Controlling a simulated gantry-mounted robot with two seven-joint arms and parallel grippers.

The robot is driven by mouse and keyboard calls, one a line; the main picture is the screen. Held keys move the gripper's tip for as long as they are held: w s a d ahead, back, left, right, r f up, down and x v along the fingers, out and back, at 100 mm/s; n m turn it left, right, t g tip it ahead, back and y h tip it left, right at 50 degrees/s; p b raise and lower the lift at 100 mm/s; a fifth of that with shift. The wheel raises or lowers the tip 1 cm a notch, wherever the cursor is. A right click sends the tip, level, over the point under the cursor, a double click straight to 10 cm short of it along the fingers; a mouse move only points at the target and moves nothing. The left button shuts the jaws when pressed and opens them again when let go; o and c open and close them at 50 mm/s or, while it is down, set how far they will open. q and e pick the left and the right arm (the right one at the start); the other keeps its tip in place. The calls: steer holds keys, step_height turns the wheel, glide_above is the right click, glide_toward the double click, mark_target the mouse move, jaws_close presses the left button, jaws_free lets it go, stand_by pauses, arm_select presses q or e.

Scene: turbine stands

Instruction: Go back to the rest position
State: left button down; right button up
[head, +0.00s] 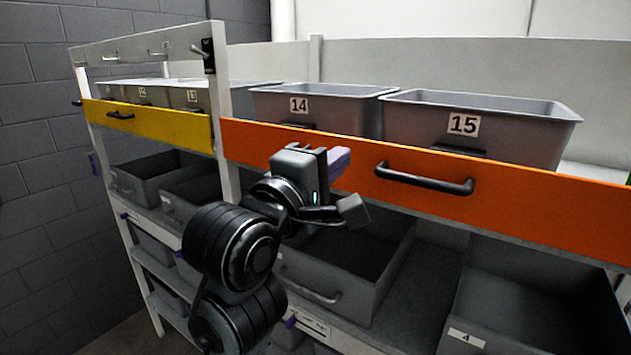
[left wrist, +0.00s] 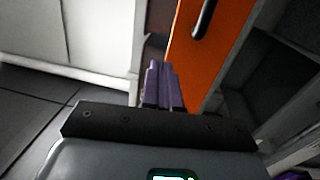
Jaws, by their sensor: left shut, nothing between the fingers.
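My left gripper (head: 340,157) is in the middle of the head view, in front of the orange drawer front (head: 520,205). Its purple fingers are shut with nothing between them. They also show close together in the left wrist view (left wrist: 162,70), beside the orange front (left wrist: 215,50). The gripper is left of the black drawer handle (head: 425,180) and looks apart from it. My right gripper is in neither view.
Grey bins 14 (head: 318,108) and 15 (head: 480,125) stand behind the orange front. A yellow drawer front (head: 165,124) is to the left. Open grey bins, one labelled 4 (head: 466,338), sit on the shelf below. A grey block wall (head: 40,150) stands at far left.

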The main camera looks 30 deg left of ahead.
arm_select(q)
steer(key=s+f+g+p, duration=0.2)
steer(key=f+g, duration=0.2)
steer(key=f, duration=1.3)
steer(key=s+f+g+p, duration=0.2)
steer(key=f+g, duration=0.2)
steer(key=f, duration=1.2)
steer(key=s+d+f+m+g+p, duration=0.1)
steer(key=s+f+m+g+p, duration=0.2)
steer(key=s+f+m, duration=1.6)
steer(key=s+m+g, duration=0.1)
steer(key=s+g, duration=0.3)
steer(key=shift+f+g, duration=0.2)
steer(key=shift+g, duration=0.2)
steer(key=shift+s+d, duration=0.1)
